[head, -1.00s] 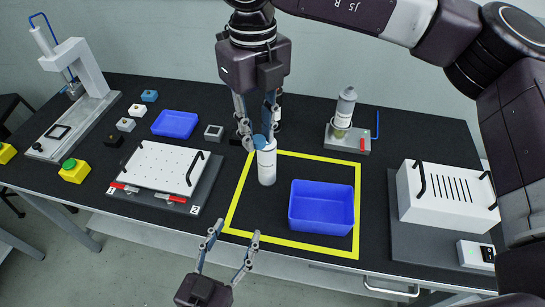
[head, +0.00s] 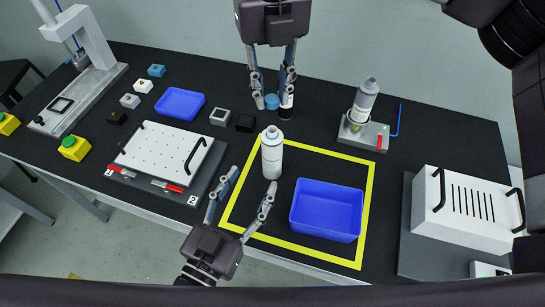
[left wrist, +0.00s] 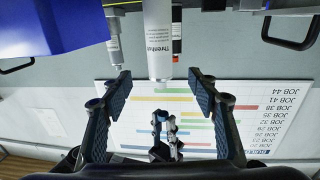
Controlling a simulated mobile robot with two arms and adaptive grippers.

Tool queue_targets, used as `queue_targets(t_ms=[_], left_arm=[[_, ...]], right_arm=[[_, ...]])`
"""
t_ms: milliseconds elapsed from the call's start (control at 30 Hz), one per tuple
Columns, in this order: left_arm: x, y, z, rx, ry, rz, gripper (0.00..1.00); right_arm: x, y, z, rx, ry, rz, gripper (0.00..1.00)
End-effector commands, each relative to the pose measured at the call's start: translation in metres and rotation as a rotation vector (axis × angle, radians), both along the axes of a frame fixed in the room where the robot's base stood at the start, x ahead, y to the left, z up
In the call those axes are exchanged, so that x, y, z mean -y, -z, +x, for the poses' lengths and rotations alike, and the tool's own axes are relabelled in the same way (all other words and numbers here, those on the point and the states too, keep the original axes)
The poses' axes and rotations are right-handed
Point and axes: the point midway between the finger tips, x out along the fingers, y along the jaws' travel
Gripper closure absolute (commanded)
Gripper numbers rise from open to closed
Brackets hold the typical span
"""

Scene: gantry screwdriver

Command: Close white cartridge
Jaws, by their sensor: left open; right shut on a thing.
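The white cartridge (head: 272,155) stands upright near the left part of the yellow outline, with no cap visible on its narrow top. My left gripper (head: 252,180) is open just in front of it, not touching it as far as I can tell. In the left wrist view the cartridge (left wrist: 158,40) shows its printed label, beyond the space between my open fingers. My right gripper (head: 272,99) is shut on a blue cap (head: 270,101), behind the cartridge and apart from it. A dark bottle with a white band (head: 287,103) is partly hidden behind the right fingers.
A blue bin (head: 326,210) stands right of the cartridge inside the yellow outline (head: 362,220). A second cartridge (head: 365,100) sits in a holder at the back. A perforated plate (head: 165,152) lies left, and a white slotted box (head: 467,208) stands right.

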Motion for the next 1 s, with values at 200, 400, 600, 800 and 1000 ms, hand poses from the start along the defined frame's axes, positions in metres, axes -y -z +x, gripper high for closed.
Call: queue_targets(t_ms=[200,400,600,800,1000], left_arm=[[0.012,-0.002,0.027,0.006,0.000,-0.002,0.45],[0.026,-0.001,0.058,0.004,0.000,-0.001,0.45],[0.038,-0.001,0.085,0.003,0.000,0.000,0.45],[0.046,0.000,0.101,0.001,0.001,0.000,0.45],[0.048,0.000,0.105,0.000,0.000,0.000,0.45]], right_arm=[[0.000,0.000,0.000,0.000,0.000,0.000,0.85],[0.000,0.000,0.000,0.000,-0.001,0.000,0.85],[0.000,0.000,0.000,0.000,-0.001,0.000,0.85],[0.000,0.000,0.000,0.000,-0.001,0.000,0.85],[0.000,0.000,0.000,0.000,-0.001,0.000,0.85]])
